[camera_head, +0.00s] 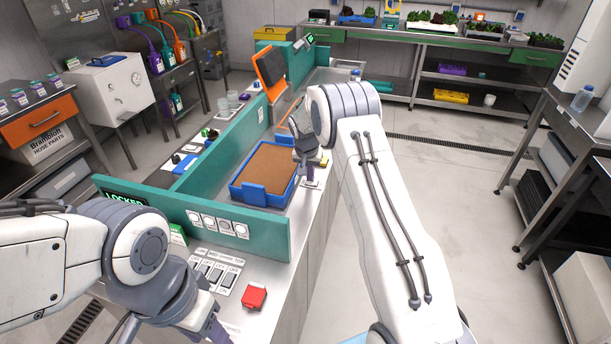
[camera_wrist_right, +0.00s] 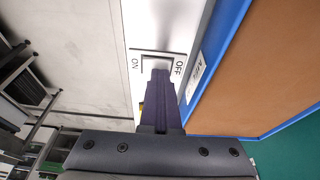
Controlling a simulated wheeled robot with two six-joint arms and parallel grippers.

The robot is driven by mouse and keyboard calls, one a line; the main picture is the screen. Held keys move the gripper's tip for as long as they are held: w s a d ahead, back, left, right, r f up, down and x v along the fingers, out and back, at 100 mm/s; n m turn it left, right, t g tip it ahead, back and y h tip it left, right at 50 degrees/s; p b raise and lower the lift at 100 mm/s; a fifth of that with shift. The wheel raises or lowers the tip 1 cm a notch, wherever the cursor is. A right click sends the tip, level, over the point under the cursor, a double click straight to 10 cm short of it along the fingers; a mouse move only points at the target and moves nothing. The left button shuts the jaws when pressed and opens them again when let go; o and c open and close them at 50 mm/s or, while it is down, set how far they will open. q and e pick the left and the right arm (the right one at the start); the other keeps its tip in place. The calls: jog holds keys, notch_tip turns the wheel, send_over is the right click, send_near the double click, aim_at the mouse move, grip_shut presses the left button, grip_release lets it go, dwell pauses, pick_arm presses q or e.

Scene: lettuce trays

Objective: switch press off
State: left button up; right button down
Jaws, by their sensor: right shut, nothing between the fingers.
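The switch plate (camera_wrist_right: 160,64), white with ON and OFF marks, shows in the right wrist view. It also shows in the head view (camera_head: 312,184) on the bench edge beside the blue tray. My right gripper (camera_head: 306,174) is shut and empty, pointing down at this plate. In the right wrist view its fingertips (camera_wrist_right: 161,73) overlap the switch on the side between the marks, nearer OFF. They hide the rocker, so its position and any contact cannot be told. My left gripper (camera_head: 214,332) is at the bottom edge of the head view, partly cut off.
The blue tray (camera_head: 238,190) with a brown bed sits inside the teal press frame (camera_head: 224,126). A display (camera_head: 126,198) on the frame reads LOCKED. A red button (camera_head: 254,296) and a panel of switches (camera_head: 214,272) lie near my left arm.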

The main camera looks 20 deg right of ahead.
aim_at(315, 183)
jog(key=shift+a+f, duration=0.1)
jog(key=shift+s+d, duration=0.45)
jog(key=shift+d, duration=0.1)
jog(key=shift+r+p, duration=0.4)
jog(key=shift+r, duration=0.25)
jog(key=r+p, duration=0.2)
jog(key=r, duration=0.1)
jog(key=shift+s+d+r, duration=0.1)
jog(key=shift+d+r, duration=0.1)
jog(key=shift+r, duration=0.05)
jog(key=b+v, duration=0.2)
jog(key=v, duration=0.7)
jog(key=shift+s+r, duration=0.2)
